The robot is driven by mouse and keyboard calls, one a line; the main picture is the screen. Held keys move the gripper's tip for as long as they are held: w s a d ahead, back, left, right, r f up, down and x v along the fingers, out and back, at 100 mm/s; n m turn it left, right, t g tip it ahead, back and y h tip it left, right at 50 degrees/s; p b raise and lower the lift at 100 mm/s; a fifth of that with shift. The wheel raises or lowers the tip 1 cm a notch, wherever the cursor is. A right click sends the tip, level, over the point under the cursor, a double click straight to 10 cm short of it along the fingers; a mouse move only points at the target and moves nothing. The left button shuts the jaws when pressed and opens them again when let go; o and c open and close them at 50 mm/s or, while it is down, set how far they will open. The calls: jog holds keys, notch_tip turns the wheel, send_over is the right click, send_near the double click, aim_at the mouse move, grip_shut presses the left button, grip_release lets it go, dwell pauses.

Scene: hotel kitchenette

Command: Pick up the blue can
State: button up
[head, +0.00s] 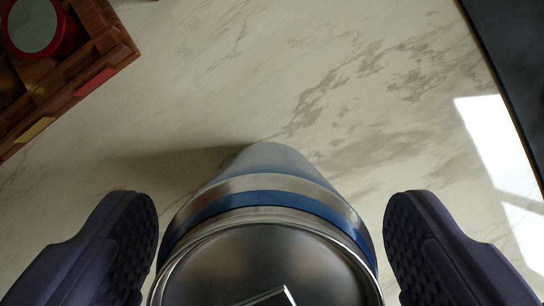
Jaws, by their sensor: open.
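The blue can (268,205) stands at the bottom middle of the head view, seen from above. It has a silver metal lid with a pull tab, a blue band and silver bands, and its lower end narrows away from me. My gripper (270,245) is open, with one dark padded finger on each side of the can. A small gap shows between the can and the left finger, and a gap shows on the right too. The near part of the can is cut off by the bottom edge.
The can stands on a pale marbled counter (230,85). A wooden checkered box (65,95) with a red round item (68,38) is at the upper left. A dark surface (510,60) borders the right. The counter beyond the can is clear.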

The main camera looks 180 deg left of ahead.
jog(key=x, duration=0.2)
jog(key=shift+w+f, duration=0.1)
jog(key=shift+f, duration=0.2)
jog(key=c, duration=1.3)
jog(key=shift+o, duration=0.2)
jog(key=shift+r, duration=0.1)
jog(key=shift+r, duration=0.1)
